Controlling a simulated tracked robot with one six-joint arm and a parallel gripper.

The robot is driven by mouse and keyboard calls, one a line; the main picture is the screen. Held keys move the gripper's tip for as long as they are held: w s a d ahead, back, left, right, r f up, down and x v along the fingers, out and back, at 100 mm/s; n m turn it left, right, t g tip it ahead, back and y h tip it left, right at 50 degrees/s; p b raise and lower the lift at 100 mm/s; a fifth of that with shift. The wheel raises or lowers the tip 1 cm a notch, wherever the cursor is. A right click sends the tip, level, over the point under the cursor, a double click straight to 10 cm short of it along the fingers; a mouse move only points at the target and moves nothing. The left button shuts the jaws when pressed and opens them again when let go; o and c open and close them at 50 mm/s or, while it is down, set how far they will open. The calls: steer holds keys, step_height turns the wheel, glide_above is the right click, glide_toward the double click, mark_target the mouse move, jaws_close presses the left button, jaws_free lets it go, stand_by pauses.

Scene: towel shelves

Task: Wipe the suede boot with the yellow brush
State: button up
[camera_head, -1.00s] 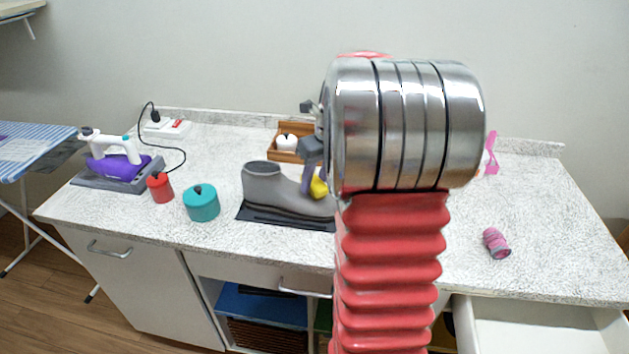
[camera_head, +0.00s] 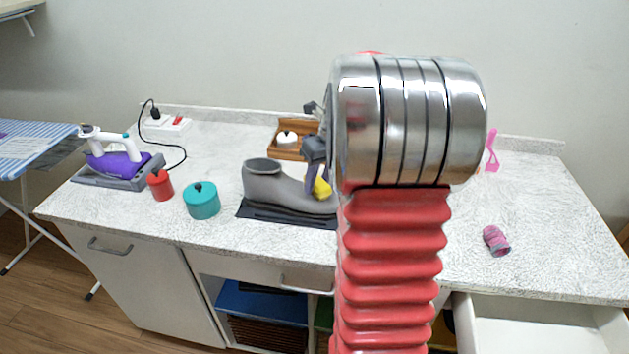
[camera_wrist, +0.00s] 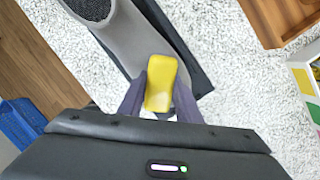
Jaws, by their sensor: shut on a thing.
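The grey suede boot (camera_head: 272,186) stands on a dark mat (camera_head: 262,214) on the counter, its shaft at the left and its toe towards my arm. My gripper (camera_head: 314,181) is at the toe end of the boot, shut on the yellow brush (camera_head: 323,188). In the wrist view the yellow brush (camera_wrist: 161,83) sits between the two fingers of my gripper (camera_wrist: 160,98), over the toe end of the boot (camera_wrist: 125,38). The brush hides part of the toe, and I cannot tell whether it touches the suede. My arm hides the counter behind it.
A purple iron (camera_head: 117,164) rests further left. A wooden tray (camera_head: 284,153) is behind the boot. A pink roll (camera_head: 496,240) lies right, above an open drawer (camera_head: 530,325).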

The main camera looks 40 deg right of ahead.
steer(key=shift+s+d, duration=0.75)
steer(key=shift+s, duration=0.15)
steer(key=shift+s+d+f, duration=0.25)
steer(key=shift+s+d, duration=0.25)
steer(key=shift+s, duration=0.15)
steer(key=shift+s+d+f, duration=0.2)
steer(key=shift+s+d, duration=0.25)
steer(key=shift+s, duration=0.2)
steer(key=shift+f, duration=0.15)
steer(key=shift+w+a, duration=0.1)
steer(key=shift+w, duration=0.05)
steer(key=shift+w+a, duration=0.9)
steer(key=shift+w, duration=0.3)
